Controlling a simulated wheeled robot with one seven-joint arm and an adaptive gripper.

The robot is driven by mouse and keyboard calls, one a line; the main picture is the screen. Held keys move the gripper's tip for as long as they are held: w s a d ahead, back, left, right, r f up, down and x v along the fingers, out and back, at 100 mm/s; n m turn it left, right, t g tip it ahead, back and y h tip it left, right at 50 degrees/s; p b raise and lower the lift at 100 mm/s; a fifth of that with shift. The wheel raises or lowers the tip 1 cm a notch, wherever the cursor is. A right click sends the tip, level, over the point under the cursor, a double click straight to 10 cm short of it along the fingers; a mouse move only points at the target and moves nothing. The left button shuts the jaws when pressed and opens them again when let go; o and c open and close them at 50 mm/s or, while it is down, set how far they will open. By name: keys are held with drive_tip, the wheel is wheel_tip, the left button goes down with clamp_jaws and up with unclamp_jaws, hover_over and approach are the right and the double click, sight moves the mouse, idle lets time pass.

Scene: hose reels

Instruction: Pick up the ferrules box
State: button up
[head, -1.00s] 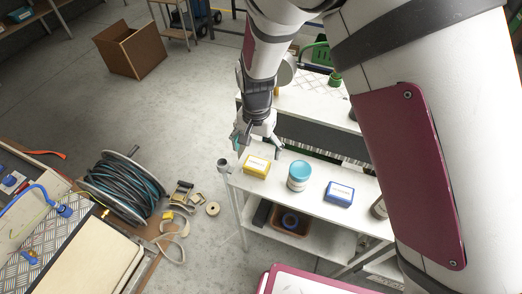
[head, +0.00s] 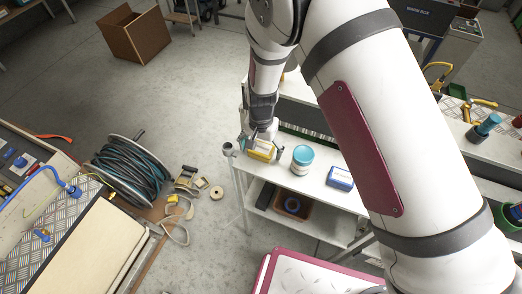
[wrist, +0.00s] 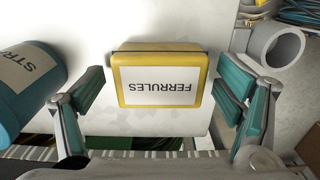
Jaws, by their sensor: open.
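The ferrules box (wrist: 161,79) is yellow with a white label reading FERRULES, upside down in the wrist view. It lies on the white shelf top and shows in the head view (head: 262,150), partly covered by my gripper. My gripper (wrist: 161,100) is open, with one teal-padded finger on each side of the box and a gap on both sides. In the head view my gripper (head: 260,147) is low over the box, pointing down.
A blue-lidded tub (head: 302,158) stands close beside the box; it also shows at the left of the wrist view (wrist: 24,80). A blue box (head: 340,178) lies farther right. A grey pipe end (wrist: 276,46) is near the other finger.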

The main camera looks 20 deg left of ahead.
drive_tip(key=shift+c, duration=0.2)
drive_tip(key=c, duration=1.3)
